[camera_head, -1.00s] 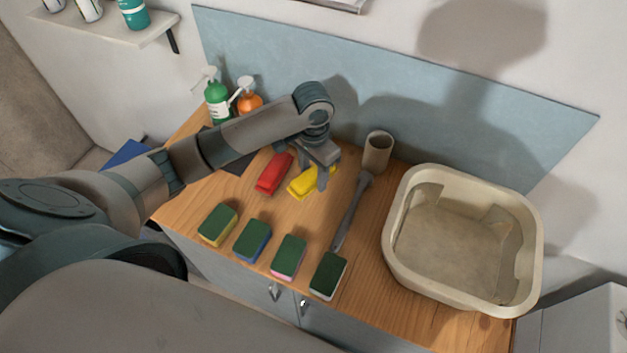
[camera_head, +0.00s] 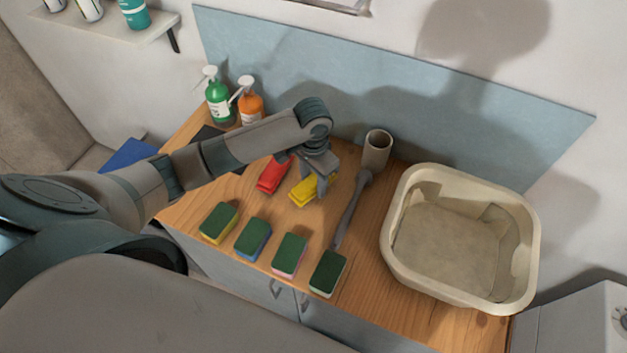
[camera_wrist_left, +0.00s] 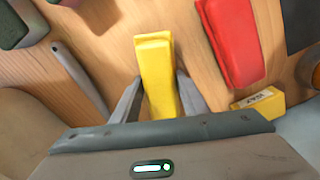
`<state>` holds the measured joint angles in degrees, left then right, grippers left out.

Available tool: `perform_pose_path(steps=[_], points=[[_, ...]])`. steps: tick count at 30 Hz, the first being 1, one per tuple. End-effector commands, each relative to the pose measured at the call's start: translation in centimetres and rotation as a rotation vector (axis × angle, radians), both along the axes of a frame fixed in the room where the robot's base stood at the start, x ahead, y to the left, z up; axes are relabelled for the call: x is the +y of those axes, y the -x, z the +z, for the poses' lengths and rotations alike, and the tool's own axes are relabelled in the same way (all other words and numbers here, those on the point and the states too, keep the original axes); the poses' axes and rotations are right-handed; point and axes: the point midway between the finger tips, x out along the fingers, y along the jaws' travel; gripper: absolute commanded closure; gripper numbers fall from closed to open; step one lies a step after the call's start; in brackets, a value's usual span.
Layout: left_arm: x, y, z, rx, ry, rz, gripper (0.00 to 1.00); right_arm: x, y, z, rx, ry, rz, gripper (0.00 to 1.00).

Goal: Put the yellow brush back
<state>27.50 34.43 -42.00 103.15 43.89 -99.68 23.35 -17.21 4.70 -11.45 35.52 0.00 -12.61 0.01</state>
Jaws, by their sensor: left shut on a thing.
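The yellow brush (camera_head: 303,191) lies on the wooden counter beside a red brush (camera_head: 272,176). My left gripper (camera_head: 318,184) is down over the yellow brush and shut on it. In the left wrist view the yellow brush (camera_wrist_left: 156,72) runs between the two fingers, and its near end is hidden by the gripper body. The red brush (camera_wrist_left: 232,42) lies apart from it there. In the head view the gripper hides part of the yellow brush. My right gripper is in neither view.
Several sponges (camera_head: 289,256) line the counter's front. A grey toilet brush (camera_head: 352,210) lies right of the gripper, near a beige cup (camera_head: 377,150). A large beige basin (camera_head: 393,262) fills the right side. Green (camera_head: 217,104) and orange (camera_head: 250,106) spray bottles stand at the back left.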

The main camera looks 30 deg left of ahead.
Motion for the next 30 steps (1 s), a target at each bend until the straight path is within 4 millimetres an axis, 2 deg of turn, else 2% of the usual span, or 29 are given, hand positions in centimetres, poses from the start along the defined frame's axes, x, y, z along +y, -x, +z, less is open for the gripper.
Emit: perform_pose_path(steps=[1,3,17,23,30], points=[[0.0,0.0,-0.1,0.001,0.0,0.0,0.57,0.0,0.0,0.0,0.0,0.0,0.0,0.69],[0.0,0.0,-0.1,0.001,0.0,0.0,0.41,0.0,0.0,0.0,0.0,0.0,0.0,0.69],[0.0,0.0,0.4,-0.001,0.001,0.0,0.41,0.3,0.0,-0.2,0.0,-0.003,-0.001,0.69],[0.0,-0.1,2.3,-0.003,0.001,-0.002,0.41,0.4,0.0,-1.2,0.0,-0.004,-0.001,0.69],[0.0,-0.1,6.4,-0.005,0.001,-0.001,0.41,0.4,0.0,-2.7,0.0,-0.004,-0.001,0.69]])
